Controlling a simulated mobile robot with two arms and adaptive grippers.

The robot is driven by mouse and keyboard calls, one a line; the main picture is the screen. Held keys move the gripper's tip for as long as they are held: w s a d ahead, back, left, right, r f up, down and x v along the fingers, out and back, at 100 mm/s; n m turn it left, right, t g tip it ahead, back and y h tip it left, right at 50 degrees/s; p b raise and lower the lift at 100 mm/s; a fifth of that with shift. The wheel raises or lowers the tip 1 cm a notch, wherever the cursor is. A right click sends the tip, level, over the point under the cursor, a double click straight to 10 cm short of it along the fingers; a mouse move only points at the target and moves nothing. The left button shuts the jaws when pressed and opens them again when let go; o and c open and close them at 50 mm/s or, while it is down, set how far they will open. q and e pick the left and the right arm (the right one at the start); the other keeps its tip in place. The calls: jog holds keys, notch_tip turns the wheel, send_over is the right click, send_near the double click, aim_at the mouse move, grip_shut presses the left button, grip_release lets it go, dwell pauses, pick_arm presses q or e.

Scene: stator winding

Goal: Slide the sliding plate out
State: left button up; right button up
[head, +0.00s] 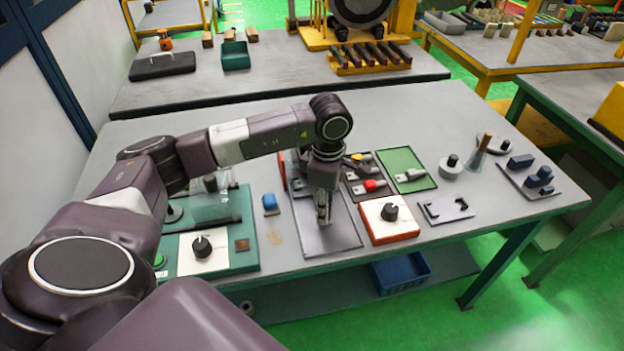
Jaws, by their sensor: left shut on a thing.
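A flat grey plate, which looks like the sliding plate (345,232), lies near the front edge of the table, in the middle of the head view. My left gripper (323,220) points straight down over this plate. Its fingers are close together at the plate, shut on a small part there that looks like the plate's handle. The fingers hide most of that part. My left wrist and forearm cover the back part of the plate. My right gripper is not in view.
A white and orange box with a black knob (389,218) stands just right of the plate. A blue block (270,204) and a green fixture (243,262) are on the left. A green mat (407,160) with a tool lies behind right. A blue bin (402,272) sits below.

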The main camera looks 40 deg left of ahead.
pick_arm(q)
jog(key=shift+s+d, duration=1.1)
jog(key=shift+d, duration=0.2)
jog(key=shift+s+d, duration=1.1)
jog(key=shift+d, duration=0.2)
jog(key=o, duration=0.8)
jog(key=shift+o, duration=0.2)
jog(key=shift+r+p, duration=0.1)
jog(key=shift+p, duration=0.2)
notch_tip(320, 180, up, 6)
jog(key=p, duration=0.2)
jog(key=shift+p, duration=0.3)
